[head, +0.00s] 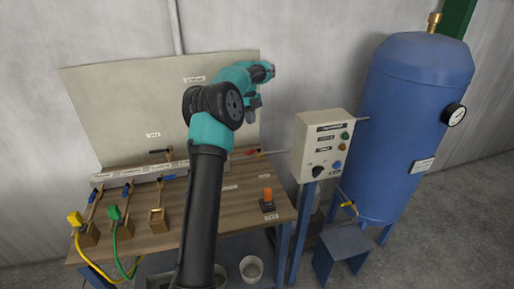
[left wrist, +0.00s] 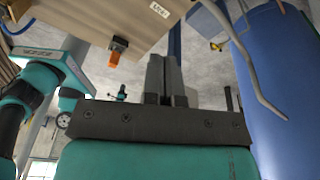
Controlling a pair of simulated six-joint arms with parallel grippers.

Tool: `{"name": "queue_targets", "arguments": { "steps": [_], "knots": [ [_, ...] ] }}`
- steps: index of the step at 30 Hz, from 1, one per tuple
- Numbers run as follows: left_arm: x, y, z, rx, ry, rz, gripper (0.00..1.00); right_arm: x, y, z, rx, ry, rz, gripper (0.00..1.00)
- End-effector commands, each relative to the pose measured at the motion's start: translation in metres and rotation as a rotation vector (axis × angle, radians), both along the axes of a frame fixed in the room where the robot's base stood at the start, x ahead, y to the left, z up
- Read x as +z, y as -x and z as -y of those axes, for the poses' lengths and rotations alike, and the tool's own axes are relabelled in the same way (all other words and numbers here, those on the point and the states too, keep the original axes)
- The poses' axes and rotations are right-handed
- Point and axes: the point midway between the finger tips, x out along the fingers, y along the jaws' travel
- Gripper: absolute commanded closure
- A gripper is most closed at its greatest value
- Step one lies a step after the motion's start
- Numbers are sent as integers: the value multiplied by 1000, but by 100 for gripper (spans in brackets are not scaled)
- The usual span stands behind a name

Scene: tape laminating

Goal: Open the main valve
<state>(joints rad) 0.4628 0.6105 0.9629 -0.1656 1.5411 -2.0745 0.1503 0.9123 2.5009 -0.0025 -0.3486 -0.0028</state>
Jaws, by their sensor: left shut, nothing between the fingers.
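My left gripper (head: 254,108) is in front of the back panel, above the workbench and left of the control box. In the left wrist view its two grey fingers (left wrist: 165,78) are together with nothing between them. A red valve handle (head: 247,153) sits on the pipe at the back of the bench, below the gripper and apart from it. A yellow-handled valve (head: 348,204) sits on the pipe by the lower tank; a yellow part also shows in the left wrist view (left wrist: 216,47). I cannot read which valve is labelled main. My right gripper cannot be made out.
A blue tank (head: 405,130) with a gauge (head: 454,114) stands right of the control box (head: 320,145). Blue-handled valves (head: 127,190) with yellow and green hoses are on the bench's left. An orange-topped device (head: 267,200) sits at its right. A blue stool (head: 345,243) stands below the tank.

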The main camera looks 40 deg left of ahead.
Motion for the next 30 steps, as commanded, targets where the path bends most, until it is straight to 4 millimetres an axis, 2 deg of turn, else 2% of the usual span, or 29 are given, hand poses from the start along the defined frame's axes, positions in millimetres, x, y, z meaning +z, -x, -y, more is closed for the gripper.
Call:
{"name": "queue_targets", "arguments": {
  "steps": [6, 20, 26, 30],
  "knots": [
    [-4, 12, 0, -175, 10, 37, 100, 0, 0, 0, 0, 0, 0, 57],
    [-7, 12, 1, -188, 11, 38, 100, 0, 0, 0, 0, 0, 0, 57],
    [-25, 13, 5, -187, 11, 36, 100, 0, 0, 0, 0, 0, 0, 57],
    [-47, 15, 9, -187, 12, 35, 100, 0, 0, 0, 0, 0, 0, 57]
  ]
}}
